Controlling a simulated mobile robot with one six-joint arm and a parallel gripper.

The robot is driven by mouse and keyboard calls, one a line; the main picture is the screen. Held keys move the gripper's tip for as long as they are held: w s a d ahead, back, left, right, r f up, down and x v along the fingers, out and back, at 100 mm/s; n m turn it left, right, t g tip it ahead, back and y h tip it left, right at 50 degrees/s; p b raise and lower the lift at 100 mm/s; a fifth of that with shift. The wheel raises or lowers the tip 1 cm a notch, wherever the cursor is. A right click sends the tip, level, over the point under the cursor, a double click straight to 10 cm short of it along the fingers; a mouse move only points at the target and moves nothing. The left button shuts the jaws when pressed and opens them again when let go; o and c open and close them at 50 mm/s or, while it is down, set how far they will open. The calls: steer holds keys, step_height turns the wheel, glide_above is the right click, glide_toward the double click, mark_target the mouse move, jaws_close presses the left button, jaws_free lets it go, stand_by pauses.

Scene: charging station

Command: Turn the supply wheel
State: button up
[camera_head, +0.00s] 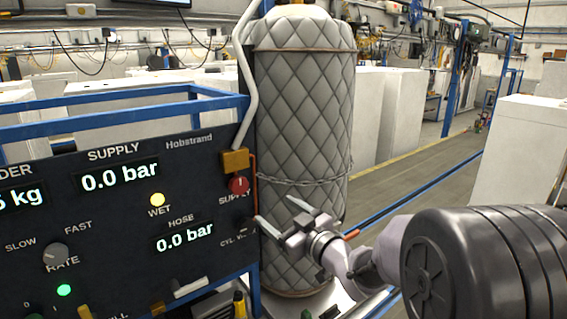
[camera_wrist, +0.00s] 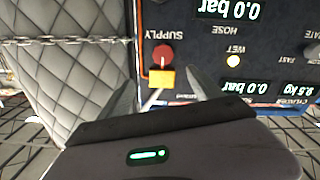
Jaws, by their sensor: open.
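The supply wheel is a small red round knob (camera_head: 238,185) on the right edge of the dark control panel (camera_head: 120,225), just below a yellow-orange block (camera_head: 235,160) and above the "SUPPLY" label. My gripper (camera_head: 273,208) is open and empty, to the right of the knob and a little lower in the head view, apart from it. The wrist view shows the panel upside down. There the red knob (camera_wrist: 162,54) and the yellow block (camera_wrist: 160,77) appear between the two spread fingers. The supply and hose displays both read 0.0 bar.
A tall quilted grey cylinder (camera_head: 300,100) with a chain (camera_head: 300,182) around it stands right behind my gripper. A white hose (camera_head: 246,75) runs down to the yellow block. A blue frame (camera_head: 130,108) tops the panel. Open floor (camera_head: 425,150) lies to the right.

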mark_target(240, 187)
steer(key=p+x, duration=0.1)
steer(key=x, duration=0.7)
steer(key=p+x, duration=0.2)
steer(key=x, duration=0.7)
steer(key=shift+a+f, duration=0.1)
steer(key=shift+a, duration=0.35)
steer(key=shift+s, duration=0.1)
steer(key=shift+c, duration=0.2)
steer(key=c, duration=1.3)
steer(key=shift+c, duration=0.2)
